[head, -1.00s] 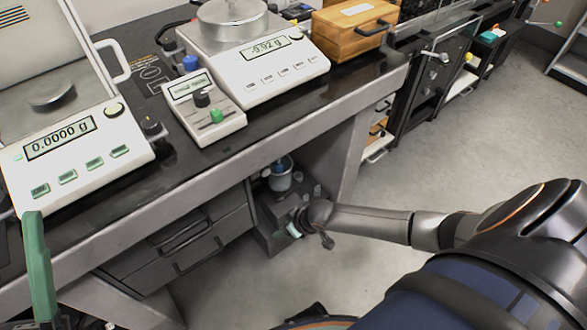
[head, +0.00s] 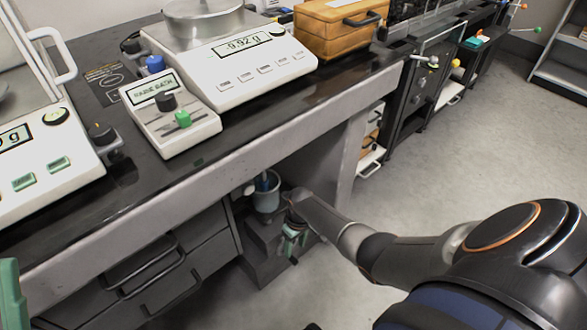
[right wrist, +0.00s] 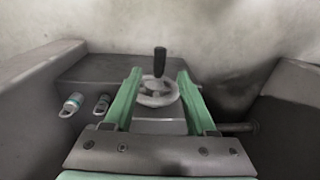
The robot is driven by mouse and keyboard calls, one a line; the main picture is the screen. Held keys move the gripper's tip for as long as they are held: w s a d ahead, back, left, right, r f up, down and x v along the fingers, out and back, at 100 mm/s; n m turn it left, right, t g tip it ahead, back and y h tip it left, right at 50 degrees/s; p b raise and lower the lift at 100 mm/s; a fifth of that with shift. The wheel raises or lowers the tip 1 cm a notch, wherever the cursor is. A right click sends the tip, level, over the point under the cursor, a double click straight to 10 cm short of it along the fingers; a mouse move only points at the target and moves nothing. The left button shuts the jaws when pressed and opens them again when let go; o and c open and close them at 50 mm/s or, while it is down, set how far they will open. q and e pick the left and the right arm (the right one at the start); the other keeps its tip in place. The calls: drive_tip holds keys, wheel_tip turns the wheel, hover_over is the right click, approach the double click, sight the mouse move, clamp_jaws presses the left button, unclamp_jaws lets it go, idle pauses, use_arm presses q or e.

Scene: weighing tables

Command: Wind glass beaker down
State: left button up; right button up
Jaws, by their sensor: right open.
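The glass beaker (head: 267,197), with a blue piece in it, stands on a grey stand (head: 262,250) under the table. A pale handwheel (right wrist: 155,92) with an upright black crank knob (right wrist: 160,61) shows in the right wrist view. My right gripper (head: 293,238) is at the front of the stand, below and right of the beaker. Its green fingers (right wrist: 158,82) are open, one on each side of the wheel in the picture; contact cannot be told. The gripper hides the wheel in the head view. Part of a green finger of my left gripper (head: 10,295) shows at the left edge.
A balance (head: 235,75) reading -9.92 g and a small control box (head: 172,125) with black and green knobs stand on the table above. Drawers (head: 145,265) are left of the stand, a table leg right of it. Open floor (head: 450,150) lies to the right.

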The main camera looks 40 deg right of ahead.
sight(293, 258)
wheel_tip(293, 258, down, 5)
drive_tip(key=b, duration=0.3)
drive_tip(key=shift+a, duration=0.15)
use_arm(q)
drive_tip(key=shift+w+d+f+b, duration=0.1)
drive_tip(key=shift+f+b, duration=0.1)
drive_tip(key=shift+f, duration=0.75)
drive_tip(key=shift+d+f+b, duration=0.15)
drive_tip(key=shift+f+b, duration=0.05)
drive_tip(key=shift+f, duration=0.8)
drive_tip(key=shift+w+d+f+b, duration=0.1)
drive_tip(key=shift+f+b, duration=0.1)
drive_tip(key=shift+f, duration=0.75)
use_arm(e)
drive_tip(key=shift+a+f, duration=0.1)
drive_tip(key=shift+f, duration=0.75)
use_arm(q)
drive_tip(key=shift+s, duration=0.1)
use_arm(e)
clamp_jaws()
